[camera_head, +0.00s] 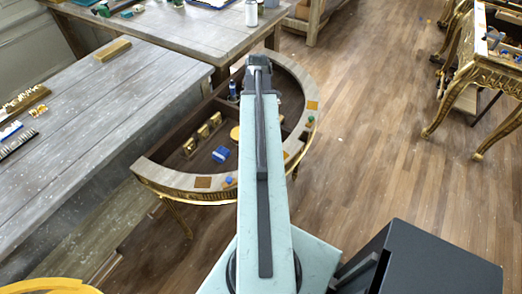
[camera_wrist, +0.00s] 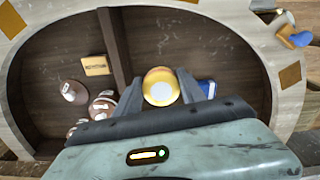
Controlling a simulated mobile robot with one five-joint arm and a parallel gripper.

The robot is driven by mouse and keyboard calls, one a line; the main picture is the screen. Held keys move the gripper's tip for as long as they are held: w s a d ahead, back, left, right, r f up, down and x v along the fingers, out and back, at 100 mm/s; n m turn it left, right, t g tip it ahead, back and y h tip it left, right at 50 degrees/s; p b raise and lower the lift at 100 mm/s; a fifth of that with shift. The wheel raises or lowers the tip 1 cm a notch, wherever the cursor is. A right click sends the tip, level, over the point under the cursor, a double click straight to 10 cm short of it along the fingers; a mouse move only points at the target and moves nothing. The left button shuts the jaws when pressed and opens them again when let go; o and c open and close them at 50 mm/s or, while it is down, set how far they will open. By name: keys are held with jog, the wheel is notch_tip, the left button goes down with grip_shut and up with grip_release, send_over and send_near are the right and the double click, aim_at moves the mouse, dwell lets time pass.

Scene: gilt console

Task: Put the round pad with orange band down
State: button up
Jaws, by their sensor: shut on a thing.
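My gripper (camera_wrist: 160,90) is shut on the round pad with orange band (camera_wrist: 160,86). In the wrist view the pad has a pale middle and a gold-orange edge, and sits between the two grey fingers. It is held over the dark inside of the half-round gilt console (camera_head: 180,180); its height above the floor of the console is hard to tell. In the head view my gripper (camera_head: 258,62) is at the far end of the arm, over the console's far part, and the pad is hidden there.
A divider (camera_wrist: 117,45) splits the console's inside. Left of it lie a yellow block (camera_wrist: 96,65) and several round brown-and-white things (camera_wrist: 73,92). A blue thing (camera_wrist: 207,88) lies right of the fingers. Grey wooden tables (camera_head: 90,110) stand left and behind. Bare dark floor shows above the pad.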

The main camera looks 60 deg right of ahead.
jog(key=f+m+b, duration=0.1)
jog(key=f+b, duration=0.3)
jog(key=f, duration=0.1)
jog(key=s+d+f+m+b, duration=0.1)
jog(key=f+b, duration=0.3)
jog(key=f, duration=0.1)
jog(key=s+f+m+b, duration=0.1)
jog(key=f+m+b, duration=0.1)
jog(key=f+b, duration=0.3)
jog(key=shift+d+f, duration=0.1)
jog(key=shift+d, duration=0.15)
jog(key=shift+r, duration=0.25)
jog(key=shift+f, duration=0.25)
jog(key=o, duration=1.2)
jog(key=shift+r, duration=0.1)
